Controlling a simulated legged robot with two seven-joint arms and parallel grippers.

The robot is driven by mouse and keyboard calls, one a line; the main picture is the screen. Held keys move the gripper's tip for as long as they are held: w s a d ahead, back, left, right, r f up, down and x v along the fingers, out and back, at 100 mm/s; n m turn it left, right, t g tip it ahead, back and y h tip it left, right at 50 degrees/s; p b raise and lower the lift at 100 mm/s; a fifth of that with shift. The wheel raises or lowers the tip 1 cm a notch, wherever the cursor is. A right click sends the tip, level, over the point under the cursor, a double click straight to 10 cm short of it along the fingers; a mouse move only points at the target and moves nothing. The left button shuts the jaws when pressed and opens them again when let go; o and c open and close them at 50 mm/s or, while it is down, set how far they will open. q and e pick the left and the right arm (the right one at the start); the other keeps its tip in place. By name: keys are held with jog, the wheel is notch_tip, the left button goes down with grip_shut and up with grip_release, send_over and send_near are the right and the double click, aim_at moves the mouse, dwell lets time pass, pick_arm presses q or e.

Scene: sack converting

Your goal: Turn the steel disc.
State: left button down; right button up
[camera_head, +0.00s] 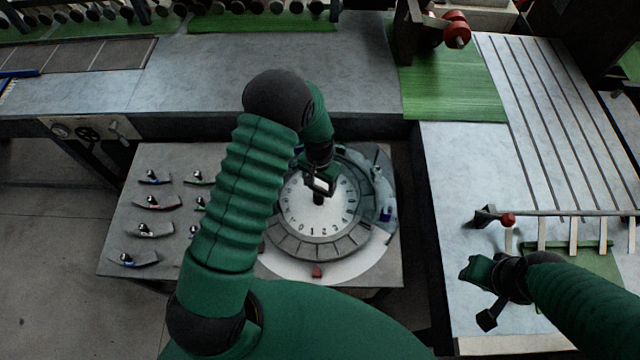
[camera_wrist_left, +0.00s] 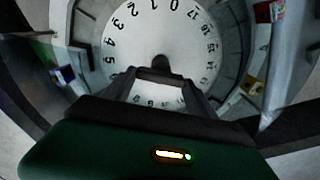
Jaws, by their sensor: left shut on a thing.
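The steel disc (camera_head: 296,208) is a pale round dial with black numbers on its rim, set in a grey segmented ring on a low table. It fills the upper middle of the left wrist view (camera_wrist_left: 135,45). A short dark knob (camera_head: 319,199) stands at its centre and also shows in the left wrist view (camera_wrist_left: 161,62). My left gripper (camera_head: 319,188) is over the disc, its fingers shut on the knob (camera_wrist_left: 158,74). My left arm hides part of the ring's left side. My right gripper (camera_head: 484,292) is away at the right bench; its jaw opening is unclear.
A red marker (camera_head: 317,271) sits on the white plate (camera_head: 345,268) below the ring. Several curved pieces with small knobs (camera_head: 150,202) lie on the table's left. A slatted bench (camera_head: 460,170) with a red-knobbed bar (camera_head: 508,220) stands right. A grey bench (camera_head: 210,80) runs behind.

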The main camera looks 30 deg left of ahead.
pick_arm(q)
jog(key=shift+s+a+m+b, duration=0.15)
jog(key=shift+m+b, duration=0.15)
jog(key=shift+m, duration=0.6)
pick_arm(e)
jog(key=shift+f, duration=0.4)
pick_arm(q)
jog(key=c, duration=0.7)
grip_release()
jog(key=o, duration=0.4)
jog(key=shift+s+r, duration=0.15)
jog(key=shift+r, duration=0.1)
notch_tip(320, 180, up, 17)
jog(key=b, duration=0.4)
jog(key=shift+f, duration=0.2)
pick_arm(e)
jog(key=f, duration=0.3)
jog(key=shift+s+f, duration=0.25)
jog(key=shift+f, duration=0.05)
